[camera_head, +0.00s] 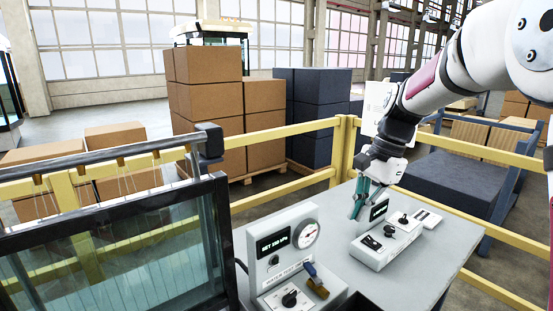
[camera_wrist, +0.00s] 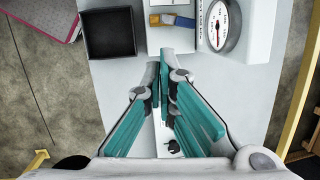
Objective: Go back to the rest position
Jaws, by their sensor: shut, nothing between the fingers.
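My gripper (camera_head: 359,205) has teal fingers and is shut with nothing between them. In the head view it hangs from my arm above the table (camera_head: 440,250), in front of the display of a grey control box (camera_head: 375,255). In the wrist view my gripper (camera_wrist: 160,75) points toward a gauge unit, with its fingertips close together over the table. The fingers hide part of the control box below.
The gauge unit (camera_head: 285,250) with a dial and a blue-and-yellow valve stands on the table. A black square tray (camera_wrist: 109,33) lies beside it. A framed glass panel (camera_head: 130,270) is at left. Yellow rails (camera_head: 280,130) run behind, with boxes (camera_head: 208,85) beyond.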

